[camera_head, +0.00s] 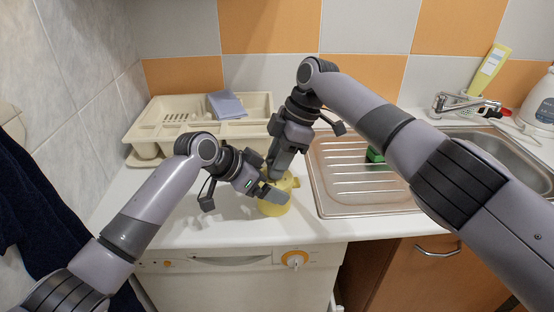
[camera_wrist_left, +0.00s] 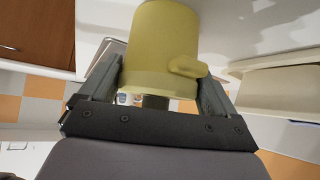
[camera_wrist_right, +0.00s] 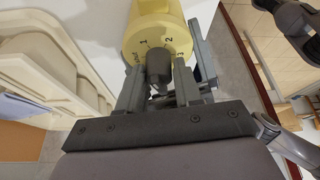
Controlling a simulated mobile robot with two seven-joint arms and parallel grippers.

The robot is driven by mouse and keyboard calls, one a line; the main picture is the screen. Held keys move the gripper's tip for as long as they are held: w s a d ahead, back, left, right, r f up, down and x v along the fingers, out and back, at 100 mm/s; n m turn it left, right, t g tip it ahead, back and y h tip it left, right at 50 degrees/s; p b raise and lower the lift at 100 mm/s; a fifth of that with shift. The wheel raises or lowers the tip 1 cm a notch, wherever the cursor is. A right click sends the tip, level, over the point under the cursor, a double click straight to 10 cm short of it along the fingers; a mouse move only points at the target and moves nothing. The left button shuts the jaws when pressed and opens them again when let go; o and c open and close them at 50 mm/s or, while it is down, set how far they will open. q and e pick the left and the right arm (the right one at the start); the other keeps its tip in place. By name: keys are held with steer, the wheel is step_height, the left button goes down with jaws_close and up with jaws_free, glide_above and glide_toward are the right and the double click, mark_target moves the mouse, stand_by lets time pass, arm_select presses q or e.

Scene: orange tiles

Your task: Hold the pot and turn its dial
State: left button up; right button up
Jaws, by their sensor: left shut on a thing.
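The yellow pot (camera_head: 274,209) stands on the white counter near its front edge. My left gripper (camera_head: 272,192) is shut on the pot's body; in the left wrist view its fingers lie on either side of the pot (camera_wrist_left: 160,45), which has a small side handle (camera_wrist_left: 187,67). The dark grey dial (camera_wrist_right: 158,66) sits on the pot's numbered face in the right wrist view. My right gripper (camera_wrist_right: 158,72) is above the pot, its fingers apart on either side of the dial. Small gaps seem to show between fingers and dial. In the head view the grippers hide the dial.
A cream dish rack (camera_head: 190,112) with a grey-blue item (camera_head: 226,105) stands behind left. A steel drainboard (camera_head: 345,195) with a green object (camera_head: 374,155) lies to the right, beside the sink and tap (camera_head: 462,104). The counter's left front is clear.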

jaws_close()
steer(key=shift+s+m+t, duration=0.15)
steer(key=shift+m+t, duration=0.15)
steer(key=shift+m, duration=0.6)
steer(key=shift+a+m+t, duration=0.1)
steer(key=shift+m+t, duration=0.7)
steer(key=shift+m, duration=1)
steer(key=o, duration=0.6)
jaws_free()
steer(key=shift+c, duration=0.2)
steer(key=v, duration=1.2)
steer(key=shift+r, duration=0.2)
